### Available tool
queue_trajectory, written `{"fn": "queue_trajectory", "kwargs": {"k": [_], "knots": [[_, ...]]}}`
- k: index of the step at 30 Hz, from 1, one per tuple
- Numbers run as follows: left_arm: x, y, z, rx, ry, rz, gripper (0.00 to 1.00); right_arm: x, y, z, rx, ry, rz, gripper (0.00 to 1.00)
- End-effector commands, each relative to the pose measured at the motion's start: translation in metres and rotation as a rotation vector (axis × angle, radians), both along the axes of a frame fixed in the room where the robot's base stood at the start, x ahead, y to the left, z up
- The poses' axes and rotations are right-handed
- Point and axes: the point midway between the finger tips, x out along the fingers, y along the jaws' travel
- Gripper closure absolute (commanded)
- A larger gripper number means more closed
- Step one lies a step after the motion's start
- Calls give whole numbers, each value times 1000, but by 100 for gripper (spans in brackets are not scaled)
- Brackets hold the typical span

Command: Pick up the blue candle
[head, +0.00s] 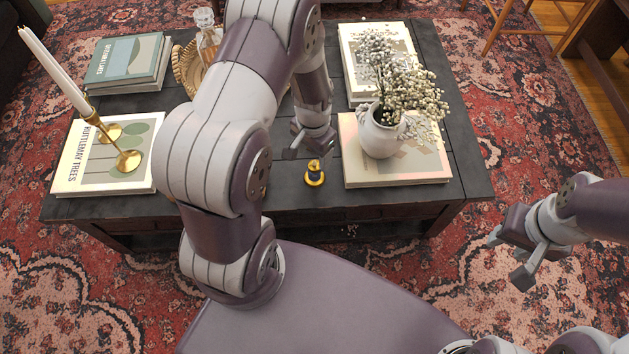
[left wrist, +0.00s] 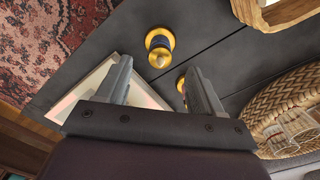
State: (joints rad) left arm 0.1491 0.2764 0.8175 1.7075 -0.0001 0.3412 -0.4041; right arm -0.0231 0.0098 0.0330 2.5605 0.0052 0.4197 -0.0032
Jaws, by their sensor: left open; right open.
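A second gold piece (left wrist: 181,84) is partly hidden behind the right finger. My right gripper (head: 516,258) is open and empty, off the table's right front corner.
A white vase of flowers (head: 380,132) stands on a book (head: 400,175) right of the candle. A tall white candle (head: 58,75) in a gold holder stands on a left book (head: 75,165). A wicker basket (left wrist: 285,105) and glass decanter (head: 208,38) are behind my left arm.

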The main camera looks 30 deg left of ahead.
Motion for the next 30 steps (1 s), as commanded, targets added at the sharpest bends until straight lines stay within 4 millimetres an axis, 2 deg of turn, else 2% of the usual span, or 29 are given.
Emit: {"fn": "queue_trajectory", "kwargs": {"k": [1,8,15,22,28,30], "knots": [[0,0,-14,0,2,0,33,0,0,-7,0,0,0,57],[1,0,-36,0,0,1,33,0,0,-14,0,0,0,57],[4,0,-79,-1,1,1,33,0,0,-33,0,0,0,57],[5,0,-80,0,-1,1,33,0,0,-31,0,0,0,57],[5,0,-80,0,-1,1,98,0,0,-31,0,0,0,57],[5,0,-79,0,-2,1,100,0,0,-31,0,0,0,57]]}}
